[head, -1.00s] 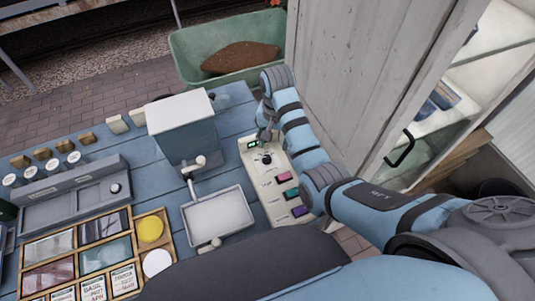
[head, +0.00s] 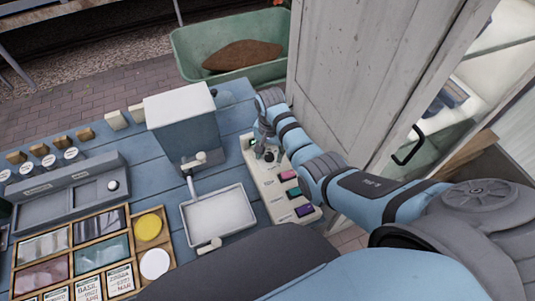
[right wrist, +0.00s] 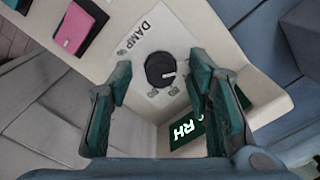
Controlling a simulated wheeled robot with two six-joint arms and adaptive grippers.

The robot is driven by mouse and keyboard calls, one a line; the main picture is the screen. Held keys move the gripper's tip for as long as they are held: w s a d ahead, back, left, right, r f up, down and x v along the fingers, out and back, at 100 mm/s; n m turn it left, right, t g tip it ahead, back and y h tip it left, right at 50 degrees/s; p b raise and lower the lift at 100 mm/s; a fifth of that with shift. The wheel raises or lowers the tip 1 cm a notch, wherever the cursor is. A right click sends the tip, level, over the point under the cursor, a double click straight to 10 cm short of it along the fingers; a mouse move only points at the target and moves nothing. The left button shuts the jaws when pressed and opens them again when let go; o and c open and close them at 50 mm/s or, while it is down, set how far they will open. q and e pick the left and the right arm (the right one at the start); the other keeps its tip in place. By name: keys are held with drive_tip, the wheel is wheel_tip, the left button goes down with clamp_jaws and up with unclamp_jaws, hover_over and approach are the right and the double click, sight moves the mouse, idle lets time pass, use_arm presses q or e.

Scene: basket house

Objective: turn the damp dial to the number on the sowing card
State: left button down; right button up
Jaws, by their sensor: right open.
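In the head view the dial (head: 270,156) sits near the panel's far end. My right gripper (right wrist: 160,78) is open, with one finger on each side of the knob and gaps showing between fingers and knob. In the head view the right gripper (head: 262,143) is over the panel's far end. A green display (right wrist: 188,132) shows RH; its number is hidden. Lettered cards (head: 88,284) lie at lower left; I cannot tell which is the sowing card. My left gripper is out of view.
Pink, green and purple blocks (head: 293,191) sit on the panel near the dial. A grey box-shaped device (head: 185,130) and a tray (head: 218,212) stand left of it. A white wooden door (head: 345,85) stands close on the right. A green tub (head: 190,55) is behind.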

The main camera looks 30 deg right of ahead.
drive_tip(key=shift+r, duration=0.2)
drive_tip(key=shift+c, duration=0.6)
clamp_jaws()
drive_tip(key=shift+r+m+p, duration=0.1)
drive_tip(key=shift+m+p, duration=0.5)
drive_tip(key=shift+p, duration=0.1)
drive_tip(key=shift+m+p, duration=0.7)
drive_tip(key=shift+m, duration=2.5)
